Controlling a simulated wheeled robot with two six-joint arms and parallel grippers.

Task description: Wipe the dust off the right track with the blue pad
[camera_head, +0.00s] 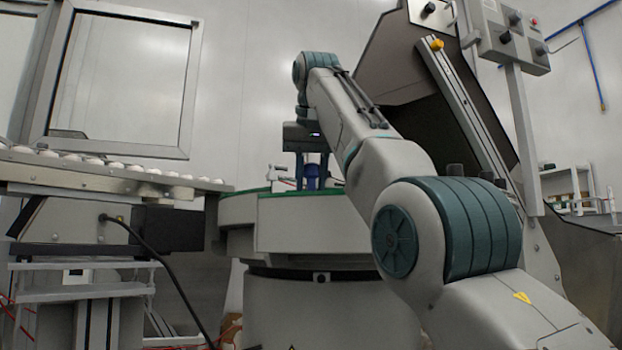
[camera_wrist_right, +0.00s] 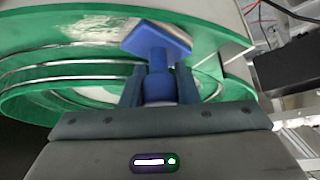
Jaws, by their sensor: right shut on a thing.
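My right gripper (camera_head: 311,172) reaches down over the round machine in the middle of the head view. It is shut on the handle of the blue pad (camera_head: 312,180). In the right wrist view, the handle stands between the two fingers (camera_wrist_right: 160,82) and the flat pad (camera_wrist_right: 156,40) lies beyond them, at an angle. A green track (camera_wrist_right: 40,100) curves across this view. A pale, streaky dust patch (camera_wrist_right: 92,27) lies on the green surface left of the pad. I cannot tell whether the pad touches the surface. My left gripper is out of view.
A conveyor (camera_head: 100,170) with several white caps ends at the left of the round machine (camera_head: 315,240). A large hopper chute (camera_head: 440,110) stands behind my right arm. A control box (camera_head: 510,35) on a post is at the upper right.

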